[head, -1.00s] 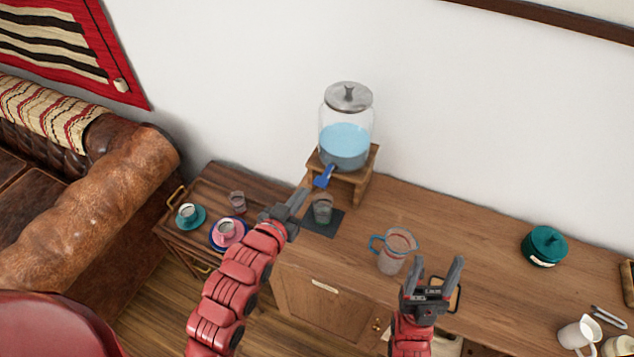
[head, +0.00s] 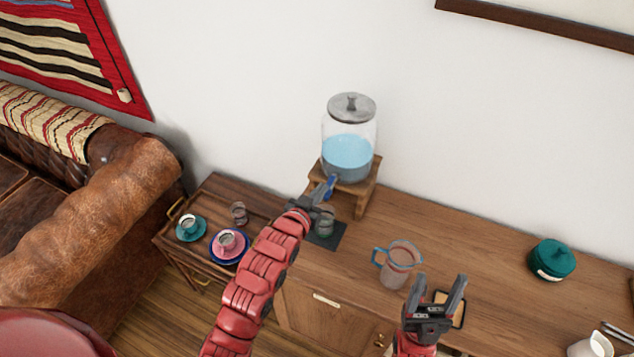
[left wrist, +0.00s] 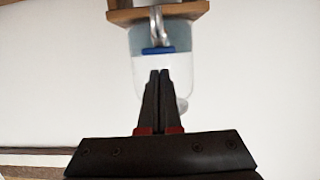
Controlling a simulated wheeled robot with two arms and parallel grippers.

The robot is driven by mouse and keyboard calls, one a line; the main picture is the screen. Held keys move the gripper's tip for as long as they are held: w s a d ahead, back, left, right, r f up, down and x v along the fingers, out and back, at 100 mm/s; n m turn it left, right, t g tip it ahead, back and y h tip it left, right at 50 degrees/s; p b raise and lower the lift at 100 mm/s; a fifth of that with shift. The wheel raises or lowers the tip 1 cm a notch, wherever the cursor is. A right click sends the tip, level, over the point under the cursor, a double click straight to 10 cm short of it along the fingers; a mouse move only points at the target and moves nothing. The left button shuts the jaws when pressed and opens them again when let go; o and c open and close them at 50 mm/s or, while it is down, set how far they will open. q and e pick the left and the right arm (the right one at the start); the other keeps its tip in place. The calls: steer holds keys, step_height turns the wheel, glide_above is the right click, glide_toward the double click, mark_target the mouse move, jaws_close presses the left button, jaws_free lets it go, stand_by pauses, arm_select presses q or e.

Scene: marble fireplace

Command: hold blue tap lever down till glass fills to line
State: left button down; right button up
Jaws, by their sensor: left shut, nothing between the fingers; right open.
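The glass dispenser (head: 348,155) holds blue water and stands on a small wooden stand. Its blue tap lever (head: 330,187) points out at the front; it also shows in the left wrist view (left wrist: 158,50). A glass (head: 325,224) stands below the tap on a dark mat (head: 328,241), partly hidden by my left gripper; its line and level cannot be made out. My left gripper (head: 322,194) is shut and empty, its tips right by the lever. In the left wrist view its tips (left wrist: 160,72) point at the lever; contact is unclear. My right gripper (head: 437,287) is open and empty.
A pitcher with a blue handle (head: 397,265) stands on the wooden cabinet (head: 480,260) right of the mat. A teal lidded pot (head: 552,260) is further right. A wooden tray table (head: 205,205) with cups and saucers stands left. The wall is behind the dispenser.

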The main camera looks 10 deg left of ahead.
arm_select(q)
steer(key=shift+f, duration=0.6)
step_height(320, 180, down, 2)
steer(key=t+b, duration=0.1)
steer(key=b, duration=0.3)
steer(key=shift+s+h+b, duration=0.15)
steer(key=shift+h+b, duration=0.15)
stand_by(2.2)
stand_by(2.5)
